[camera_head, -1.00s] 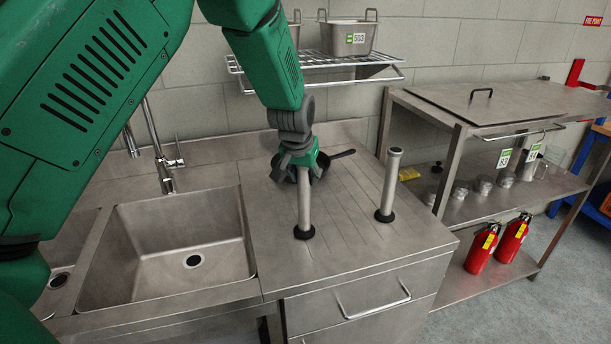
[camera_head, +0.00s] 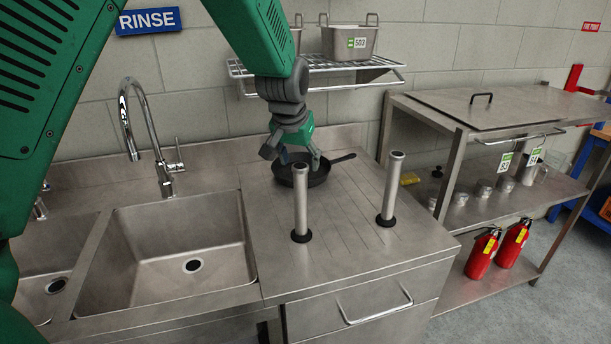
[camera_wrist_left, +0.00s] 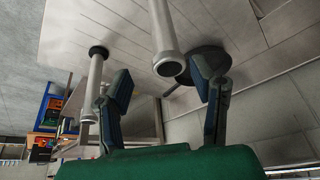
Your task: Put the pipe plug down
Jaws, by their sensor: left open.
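A pipe plug (camera_head: 300,205), a metal tube with a black foot, stands upright on the steel counter (camera_head: 345,255) beside the sink. A second, similar plug (camera_head: 392,190) stands upright to its right. My left gripper (camera_head: 291,158) is open and empty just behind and above the nearer plug's top, apart from it. In the left wrist view the nearer plug (camera_wrist_left: 163,35) shows its open end beyond the spread fingers (camera_wrist_left: 160,74), and the second plug (camera_wrist_left: 92,88) shows at the left. My right gripper is not in view.
A black pan (camera_head: 318,174) lies behind the plugs. The sink (camera_head: 190,235) with its faucet (camera_head: 135,120) is at left, with another tube (camera_head: 40,208) by the far-left basin. A wire shelf (camera_head: 315,65) hangs above. The counter's front right is clear.

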